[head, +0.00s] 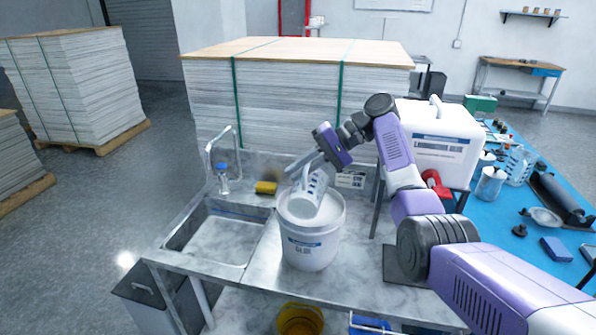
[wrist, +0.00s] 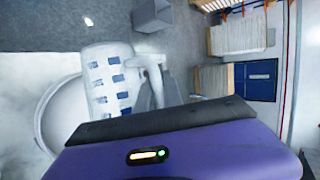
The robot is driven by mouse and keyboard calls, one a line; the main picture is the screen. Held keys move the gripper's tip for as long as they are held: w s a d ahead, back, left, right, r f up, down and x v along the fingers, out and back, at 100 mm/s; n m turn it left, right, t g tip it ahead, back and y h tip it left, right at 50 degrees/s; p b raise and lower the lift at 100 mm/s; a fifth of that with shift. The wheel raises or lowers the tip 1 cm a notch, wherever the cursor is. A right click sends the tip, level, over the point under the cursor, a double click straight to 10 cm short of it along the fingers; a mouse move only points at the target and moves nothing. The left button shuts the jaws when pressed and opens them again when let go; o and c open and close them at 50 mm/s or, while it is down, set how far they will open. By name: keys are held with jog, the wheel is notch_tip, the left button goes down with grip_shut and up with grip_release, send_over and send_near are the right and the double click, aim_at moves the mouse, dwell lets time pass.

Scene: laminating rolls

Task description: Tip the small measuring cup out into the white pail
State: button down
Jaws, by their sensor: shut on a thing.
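The small measuring cup (head: 311,190) is white with blue markings. It is tilted steeply over the white pail (head: 310,248), with its lower end at the pail's open mouth. My gripper (head: 303,166) is shut on the cup, above the pail. In the wrist view the cup (wrist: 107,80) shows its blue marks and its handle (wrist: 153,66) on the gripper side, and the rim of the pail (wrist: 48,112) lies beside and below it. The pail stands upright on the counter. I cannot make out any stream or what is left in the cup.
A sink (head: 215,240) with a tap (head: 222,160) is left of the pail. A yellow sponge (head: 266,188) lies behind it. A large white container (head: 437,140) stands to the right. Another marked cup (head: 519,166) and tools crowd the blue mat. A tall sheet stack (head: 290,100) rises behind.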

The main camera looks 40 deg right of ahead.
jog(key=shift+w+d+r+m+g+y+b, duration=0.3)
jog(key=shift+w+d+r+y, duration=0.1)
jog(key=shift+w+d, duration=0.1)
jog(key=shift+r, duration=0.1)
dwell(0.4)
jog(key=shift+p, duration=0.3)
dwell(3.0)
jog(key=shift+s+a, duration=0.15)
jog(key=shift+s+a+f+n+t+h, duration=0.2)
jog(key=shift+s+a+n+t+h, duration=0.3)
jog(key=shift+s+a+n+h, duration=0.35)
jog(key=shift+a, duration=0.15)
